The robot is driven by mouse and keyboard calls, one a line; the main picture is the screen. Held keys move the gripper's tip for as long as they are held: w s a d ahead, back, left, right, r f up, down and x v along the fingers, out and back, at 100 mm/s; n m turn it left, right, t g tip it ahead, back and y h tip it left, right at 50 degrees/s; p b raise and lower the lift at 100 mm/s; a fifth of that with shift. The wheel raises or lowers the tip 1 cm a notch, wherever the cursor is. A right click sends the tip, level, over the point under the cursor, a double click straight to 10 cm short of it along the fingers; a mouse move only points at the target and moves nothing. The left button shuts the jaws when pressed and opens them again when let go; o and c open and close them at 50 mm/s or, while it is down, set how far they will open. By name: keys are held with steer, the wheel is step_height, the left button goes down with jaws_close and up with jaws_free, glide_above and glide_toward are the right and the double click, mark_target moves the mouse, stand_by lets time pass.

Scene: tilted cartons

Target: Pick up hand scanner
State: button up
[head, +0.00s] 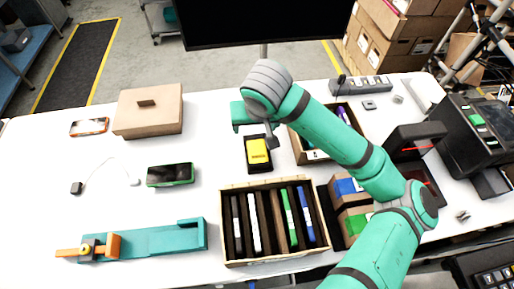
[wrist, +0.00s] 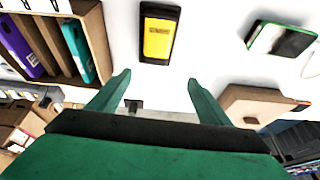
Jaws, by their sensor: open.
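A black handheld device with a yellow face (head: 258,151) lies flat on the white table; it may be the hand scanner, but I cannot be sure. It also shows in the wrist view (wrist: 159,36), beyond the fingertips. My gripper (wrist: 158,80) is open, with nothing between its fingers. In the head view my gripper (head: 256,125) is over the table just behind the yellow device, partly hidden by my own wrist. A dark-screened device with a green edge (head: 170,175) lies to the left; it also shows in the wrist view (wrist: 280,40).
A tilted carton (head: 262,261) with upright coloured items stands in front. Another carton (head: 300,150) is right of the yellow device. A cardboard box (head: 148,112), an orange-edged phone (head: 89,127) and a teal fixture (head: 150,241) are left. Dark machines (head: 480,125) stand right.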

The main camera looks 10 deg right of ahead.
steer(key=s+f+g, duration=0.1)
steer(key=s+f, duration=0.1)
glide_toward(257, 149)
steer(key=shift+x, duration=4.25)
steer(key=c, duration=1.1)
steer(key=shift+r, duration=0.15)
